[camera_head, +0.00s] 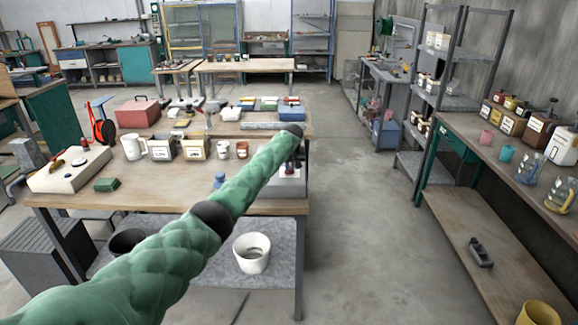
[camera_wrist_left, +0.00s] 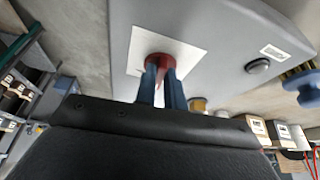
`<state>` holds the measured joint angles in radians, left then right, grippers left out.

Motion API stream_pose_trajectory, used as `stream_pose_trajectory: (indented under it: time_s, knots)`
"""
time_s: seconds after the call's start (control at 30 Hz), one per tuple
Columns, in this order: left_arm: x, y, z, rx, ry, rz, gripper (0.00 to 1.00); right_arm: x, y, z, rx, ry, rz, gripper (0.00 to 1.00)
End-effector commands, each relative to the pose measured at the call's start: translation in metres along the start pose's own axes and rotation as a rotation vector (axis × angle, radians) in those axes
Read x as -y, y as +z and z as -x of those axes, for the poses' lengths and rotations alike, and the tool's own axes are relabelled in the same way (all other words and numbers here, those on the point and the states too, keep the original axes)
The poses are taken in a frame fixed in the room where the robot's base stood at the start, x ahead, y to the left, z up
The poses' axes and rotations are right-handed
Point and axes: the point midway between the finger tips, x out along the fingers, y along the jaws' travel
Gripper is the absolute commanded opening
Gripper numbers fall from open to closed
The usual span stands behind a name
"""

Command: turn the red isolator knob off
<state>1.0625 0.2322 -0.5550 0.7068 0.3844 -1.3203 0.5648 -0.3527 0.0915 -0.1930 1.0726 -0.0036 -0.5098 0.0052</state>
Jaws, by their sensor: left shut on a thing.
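The red isolator knob (camera_wrist_left: 159,62) sits on a white square plate (camera_wrist_left: 190,55) on a grey box (camera_wrist_left: 225,30). My left gripper (camera_wrist_left: 161,84) has its two blue fingers closed around the knob. In the head view the grey box (camera_head: 288,188) is at the right end of the near workbench, with my left gripper (camera_head: 293,165) over it. The knob is hidden by my arm there. I cannot tell from its visible part which way the knob points. My right gripper is in neither view.
The box also carries a dark round button (camera_wrist_left: 257,66) and a small label. Mugs, tins and a white box (camera_head: 68,170) stand on the workbench (camera_head: 180,203) left of my arm. A white bucket (camera_head: 251,253) is on its lower shelf. The floor to the right is clear.

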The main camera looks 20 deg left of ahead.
Motion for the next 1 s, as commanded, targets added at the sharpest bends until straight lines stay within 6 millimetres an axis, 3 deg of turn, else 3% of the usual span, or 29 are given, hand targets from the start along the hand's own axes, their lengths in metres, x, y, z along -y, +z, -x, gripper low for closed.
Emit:
stream_pose_trajectory:
  time_s: [0.2, 0.5, 1.0]
  knots:
    - [-0.005, -0.001, 0.0, -0.002, -0.075, 0.188, 0.0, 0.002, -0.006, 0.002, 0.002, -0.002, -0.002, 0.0]
    - [-0.007, -0.002, -0.001, -0.003, -0.164, 0.402, 0.0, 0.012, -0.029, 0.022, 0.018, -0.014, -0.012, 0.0]
    - [-0.008, -0.005, 0.001, -0.004, -0.228, 0.555, 0.0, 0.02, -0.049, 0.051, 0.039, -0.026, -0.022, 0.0]
